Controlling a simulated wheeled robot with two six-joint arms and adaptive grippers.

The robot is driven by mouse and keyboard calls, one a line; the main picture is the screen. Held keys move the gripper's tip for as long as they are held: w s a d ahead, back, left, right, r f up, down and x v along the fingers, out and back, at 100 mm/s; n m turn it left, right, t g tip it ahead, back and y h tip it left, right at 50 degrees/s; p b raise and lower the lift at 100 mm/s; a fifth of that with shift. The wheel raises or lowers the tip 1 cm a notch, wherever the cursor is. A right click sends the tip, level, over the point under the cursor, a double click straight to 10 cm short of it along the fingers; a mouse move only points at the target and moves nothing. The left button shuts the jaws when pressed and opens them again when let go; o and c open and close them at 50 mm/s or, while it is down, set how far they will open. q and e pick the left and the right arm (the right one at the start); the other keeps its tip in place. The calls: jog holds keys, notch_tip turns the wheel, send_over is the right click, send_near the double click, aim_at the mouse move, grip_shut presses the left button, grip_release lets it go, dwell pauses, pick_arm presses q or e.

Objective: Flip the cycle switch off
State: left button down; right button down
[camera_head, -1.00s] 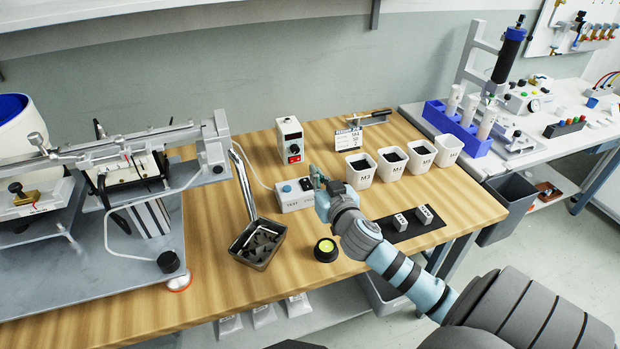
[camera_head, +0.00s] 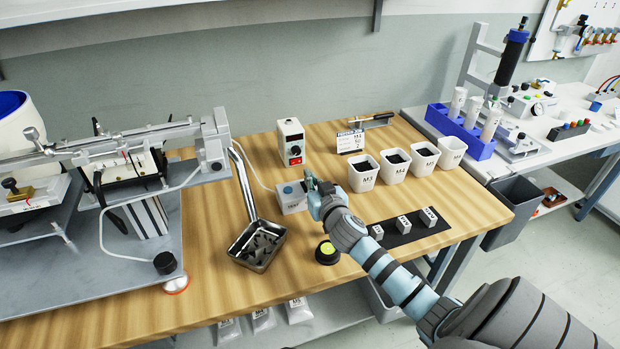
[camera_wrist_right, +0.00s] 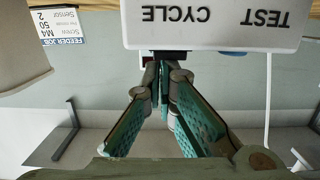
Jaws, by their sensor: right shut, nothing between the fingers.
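The white control box (camera_head: 293,204) sits on the wooden bench, with a blue button (camera_head: 288,190) on its left part. In the right wrist view the box (camera_wrist_right: 215,35) appears upside down with the labels TEST and CYCLE. My right gripper (camera_head: 309,178) is shut and empty at the box's right side, hiding the cycle switch in the head view. In the wrist view its fingertips (camera_wrist_right: 164,62) meet at the box edge by the CYCLE label, close to a dark part. The switch lever and its position cannot be made out. My left gripper is out of view.
A power unit (camera_head: 291,143) stands behind the box. White bins (camera_head: 363,177) stand to the right. A metal parts tray (camera_head: 257,261) and a black-and-yellow round button (camera_head: 327,251) lie in front. A feeder rig (camera_head: 150,250) fills the left.

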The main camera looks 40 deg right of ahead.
jog(key=shift+a, duration=0.1)
jog(key=r+p, duration=0.5)
jog(key=shift+w+r, duration=0.15)
jog(key=shift+w, duration=0.15)
jog(key=r+v, duration=0.1)
jog(key=v, duration=0.8)
jog(key=shift+s+p, duration=0.25)
jog(key=shift+p, duration=0.15)
